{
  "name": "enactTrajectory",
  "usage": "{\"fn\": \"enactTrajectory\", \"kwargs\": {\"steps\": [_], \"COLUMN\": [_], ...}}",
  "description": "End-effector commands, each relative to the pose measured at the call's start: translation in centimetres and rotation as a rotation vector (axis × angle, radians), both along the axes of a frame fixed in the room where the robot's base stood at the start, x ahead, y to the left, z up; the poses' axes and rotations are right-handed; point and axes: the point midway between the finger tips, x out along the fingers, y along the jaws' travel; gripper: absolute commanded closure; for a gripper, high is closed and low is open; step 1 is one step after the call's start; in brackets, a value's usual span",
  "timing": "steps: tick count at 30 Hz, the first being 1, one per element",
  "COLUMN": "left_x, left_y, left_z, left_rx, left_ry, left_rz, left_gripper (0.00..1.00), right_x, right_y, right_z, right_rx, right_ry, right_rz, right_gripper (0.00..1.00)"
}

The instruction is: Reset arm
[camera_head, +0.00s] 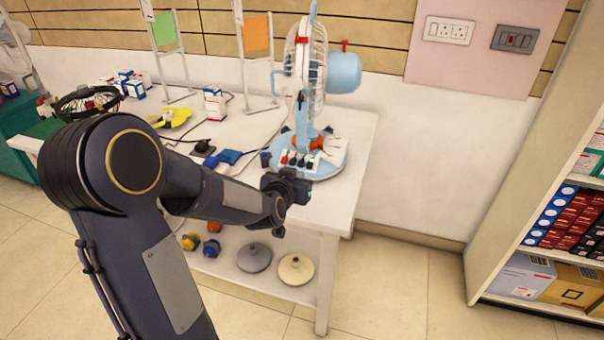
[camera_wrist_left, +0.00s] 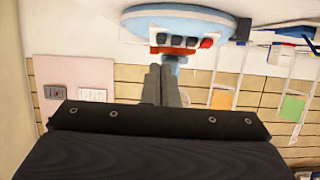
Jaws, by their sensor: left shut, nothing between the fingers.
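My left arm reaches in from the left in the head view, and its gripper (camera_head: 303,190) is over the front right part of the white table (camera_head: 345,195), just in front of the blue fan's base. In the left wrist view the two fingers of the left gripper (camera_wrist_left: 162,72) are together with nothing between them, and they point at the row of switches (camera_wrist_left: 184,40) on the fan base. The light blue fan (camera_head: 343,72) stands upright on the table; its round base (camera_head: 332,162) carries the switches. I cannot tell whether the fingers touch it. My right gripper is not in view.
Blue parts (camera_head: 228,156), a yellow part (camera_head: 172,118) and small boxes (camera_head: 214,103) lie on the table. Round covers (camera_head: 296,269) sit on the lower shelf. A shelf unit with boxes (camera_head: 570,220) stands at the right. The floor between (camera_head: 400,290) is clear.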

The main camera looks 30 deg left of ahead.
Motion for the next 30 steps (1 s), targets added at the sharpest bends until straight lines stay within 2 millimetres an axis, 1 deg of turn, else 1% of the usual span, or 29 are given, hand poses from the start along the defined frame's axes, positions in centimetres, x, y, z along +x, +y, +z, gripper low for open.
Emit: {"fn": "enactTrajectory", "kwargs": {"steps": [8, 11, 14, 17, 18, 20, 21, 24, 30], "left_x": [-0.2, -1.4, -4.4, -9.1, -11.1, -13.9, -15.6, -19.5, -26.2], "left_y": [-0.1, -1.1, -3.2, -6.2, -7.4, -8.8, -9.6, -11.2, -13.3], "left_z": [0.2, 1.0, 2.2, 3.0, 3.2, 3.2, 3.1, 2.7, 1.6], "left_rx": [-0.009, -0.059, -0.157, -0.269, -0.306, -0.350, -0.372, -0.412, -0.456], "left_ry": [0.003, 0.030, 0.098, 0.202, 0.247, 0.314, 0.354, 0.445, 0.601], "left_rz": [-0.004, -0.029, -0.085, -0.159, -0.186, -0.219, -0.236, -0.268, -0.299], "left_gripper": [1.00, 1.00, 1.00, 1.00, 1.00, 1.00, 1.00, 1.00, 1.00], "right_x": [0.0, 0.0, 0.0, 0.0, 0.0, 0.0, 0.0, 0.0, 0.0], "right_y": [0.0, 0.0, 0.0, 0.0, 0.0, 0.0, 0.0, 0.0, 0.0], "right_z": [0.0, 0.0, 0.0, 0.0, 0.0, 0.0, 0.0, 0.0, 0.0], "right_rx": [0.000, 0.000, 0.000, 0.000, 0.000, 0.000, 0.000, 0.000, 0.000], "right_ry": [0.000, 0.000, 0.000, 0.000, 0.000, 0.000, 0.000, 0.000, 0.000], "right_rz": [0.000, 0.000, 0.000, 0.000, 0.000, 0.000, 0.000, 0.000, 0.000], "right_gripper": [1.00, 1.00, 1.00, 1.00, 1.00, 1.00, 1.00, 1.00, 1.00]}}
